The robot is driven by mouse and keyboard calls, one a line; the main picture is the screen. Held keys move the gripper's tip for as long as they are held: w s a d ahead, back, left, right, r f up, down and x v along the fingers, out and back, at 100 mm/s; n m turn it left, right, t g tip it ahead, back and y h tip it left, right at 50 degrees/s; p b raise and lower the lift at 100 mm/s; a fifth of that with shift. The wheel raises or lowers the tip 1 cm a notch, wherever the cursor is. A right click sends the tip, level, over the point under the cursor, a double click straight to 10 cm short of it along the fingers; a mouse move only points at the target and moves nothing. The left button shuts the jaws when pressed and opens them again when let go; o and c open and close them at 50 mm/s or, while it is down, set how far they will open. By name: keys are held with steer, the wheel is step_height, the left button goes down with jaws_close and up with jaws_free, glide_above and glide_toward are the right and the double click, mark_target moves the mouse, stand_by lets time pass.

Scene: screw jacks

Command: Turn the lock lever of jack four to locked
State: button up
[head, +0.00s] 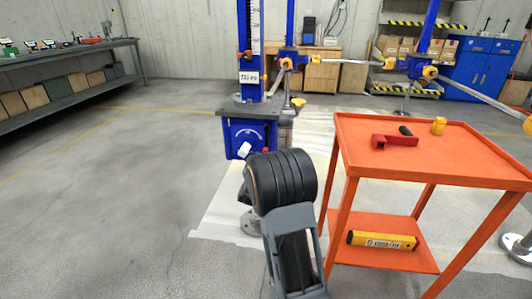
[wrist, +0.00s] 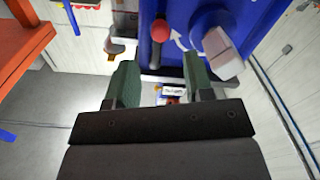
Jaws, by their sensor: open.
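A screw jack with a blue column (head: 251,55) and a blue gearbox plate (head: 243,137) stands ahead in the head view; I cannot read a number four on it. The plate carries a white handle (head: 244,149) below a curved scale and a red ball (head: 266,151). In the wrist view, the white handle (wrist: 222,50) sits on a blue hub at upper right, and the red-ball lever (wrist: 160,30) at top centre. I cannot tell for certain which is the lock lever. My gripper (wrist: 160,76) is open with its green fingers apart, short of the red-ball lever; my arm hides it in the head view.
An orange cart (head: 430,160) stands close on the right, with a red tool (head: 394,141) on top and a yellow level (head: 382,240) below. Another blue jack column (head: 430,25) and a blue cabinet (head: 482,66) are behind. The floor at left is clear up to a shelf bench.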

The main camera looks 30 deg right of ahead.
mark_target(266, 146)
steer(key=b+x, duration=0.2)
steer(key=x, duration=0.8)
steer(key=shift+w+f, duration=0.1)
jaws_close()
